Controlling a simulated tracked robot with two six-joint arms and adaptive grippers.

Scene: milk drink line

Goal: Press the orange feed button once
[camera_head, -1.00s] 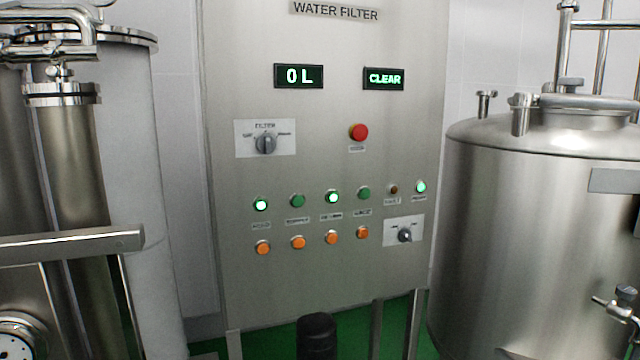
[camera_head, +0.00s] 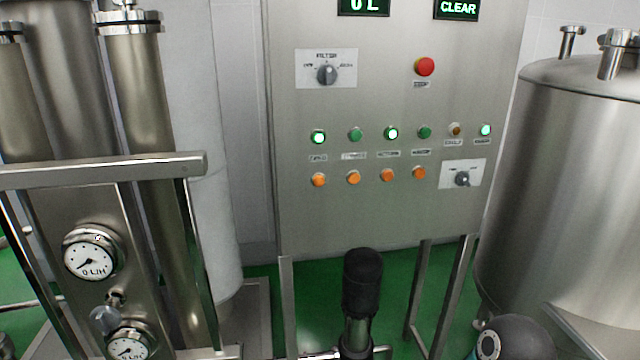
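A row of several orange buttons sits on the steel control panel (camera_head: 400,225), below a row of indicator lamps. From left to right, these are the leftmost orange button (camera_head: 318,179), a second (camera_head: 353,177), a third (camera_head: 387,175) and the rightmost (camera_head: 419,172). The small labels between lamps and buttons are too blurred to read surely, so I cannot tell which button is feed. The lamps above the first and third buttons glow brightly; those above the second and fourth are dull green. Neither gripper's fingers are in view, and nothing covers the buttons.
A red button (camera_head: 424,67), a filter selector (camera_head: 327,75) and a smaller knob (camera_head: 462,179) share the panel. A display reads CLEAR (camera_head: 457,9). A steel frame with gauges (camera_head: 93,254) stands left, a steel tank (camera_head: 575,190) right. The space before the buttons is clear.

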